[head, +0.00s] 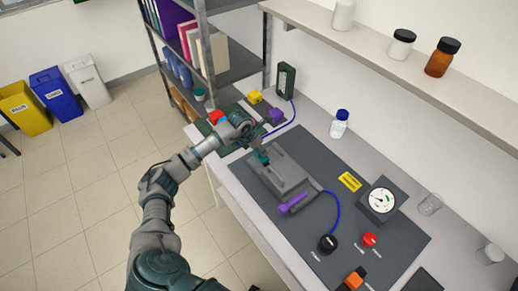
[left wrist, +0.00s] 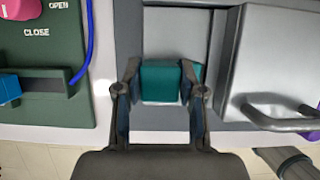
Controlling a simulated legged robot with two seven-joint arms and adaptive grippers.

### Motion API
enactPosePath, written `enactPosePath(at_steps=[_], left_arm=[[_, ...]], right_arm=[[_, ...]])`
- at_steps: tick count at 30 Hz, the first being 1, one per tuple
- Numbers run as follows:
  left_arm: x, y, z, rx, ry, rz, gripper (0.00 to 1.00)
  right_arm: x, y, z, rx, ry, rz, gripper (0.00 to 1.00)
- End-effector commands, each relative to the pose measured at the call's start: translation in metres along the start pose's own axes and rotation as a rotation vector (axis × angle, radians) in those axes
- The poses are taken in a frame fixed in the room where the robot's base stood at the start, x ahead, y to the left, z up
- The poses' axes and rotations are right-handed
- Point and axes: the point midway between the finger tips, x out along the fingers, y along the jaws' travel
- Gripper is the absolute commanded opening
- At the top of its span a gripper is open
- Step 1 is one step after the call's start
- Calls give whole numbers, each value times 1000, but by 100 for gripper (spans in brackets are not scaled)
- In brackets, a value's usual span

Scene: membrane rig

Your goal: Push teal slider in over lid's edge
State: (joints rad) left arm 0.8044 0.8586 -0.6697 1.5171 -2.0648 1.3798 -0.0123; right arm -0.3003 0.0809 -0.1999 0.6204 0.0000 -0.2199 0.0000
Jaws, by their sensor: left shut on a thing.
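The teal slider (left wrist: 160,82) is between the fingers of my left gripper (left wrist: 160,92), which is shut on it. In the head view the teal slider (head: 262,156) shows as a small dark teal piece at the far-left end of the grey rig, just below my left gripper (head: 257,146). The grey lid (left wrist: 285,60) with its bar handle (left wrist: 280,121) lies right of the slider in the left wrist view, with a gap between them. My right gripper is not in view.
A green panel (left wrist: 45,50) marked OPEN and CLOSE is left of the gripper, with a blue cable (left wrist: 87,45). A purple handle (head: 293,203), black knob (head: 327,243), red button (head: 369,240) and gauge (head: 382,200) are on the dark mat (head: 330,180).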

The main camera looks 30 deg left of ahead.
Motion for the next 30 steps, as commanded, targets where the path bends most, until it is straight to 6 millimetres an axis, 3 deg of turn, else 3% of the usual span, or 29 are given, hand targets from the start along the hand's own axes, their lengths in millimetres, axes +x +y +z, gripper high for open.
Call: enactPosePath(at_steps=[6, 14, 15, 17, 26, 30], left_arm=[[3, -24, -6, 0, 18, 2, 0], [5, -28, -7, -1, 21, -3, 0], [5, -28, -7, -1, 22, -4, 49], [5, -28, -8, -1, 22, -3, 64], [3, -28, -4, -1, 15, 0, 65], [-7, -26, -4, -1, 12, 2, 65]], right_arm=[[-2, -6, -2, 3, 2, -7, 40], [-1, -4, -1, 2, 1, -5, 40], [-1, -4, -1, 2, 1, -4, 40], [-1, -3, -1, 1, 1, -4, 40], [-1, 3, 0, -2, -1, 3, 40], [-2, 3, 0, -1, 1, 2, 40]])
